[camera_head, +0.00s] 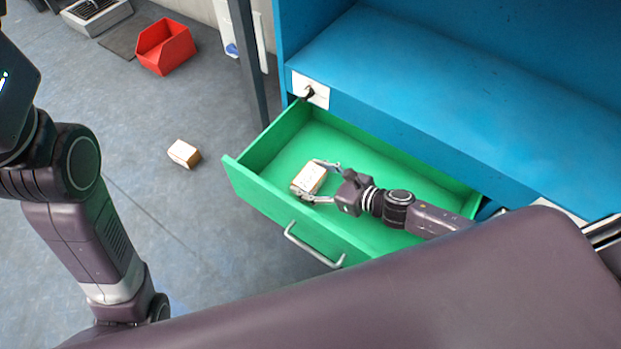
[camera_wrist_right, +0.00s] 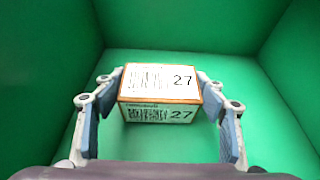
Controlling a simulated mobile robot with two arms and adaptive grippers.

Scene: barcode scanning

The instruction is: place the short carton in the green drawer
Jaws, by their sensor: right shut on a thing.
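The short carton (camera_head: 310,178) is a small box with a white label, held over the inside of the open green drawer (camera_head: 253,183) in the head view. My right gripper (camera_head: 318,181) is shut on it, one finger on each side. In the right wrist view the carton (camera_wrist_right: 160,94) shows printed labels with "27" between the fingers, with green drawer walls around it. I cannot tell whether the carton touches the drawer floor. My left arm is at the left of the head view, but its gripper is not in view.
The drawer sticks out of a blue cabinet (camera_head: 450,80) and has a metal handle (camera_head: 312,248). Another small carton (camera_head: 184,153) lies on the grey floor. A red bin (camera_head: 165,47) stands farther back. The drawer's interior around the held carton is clear.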

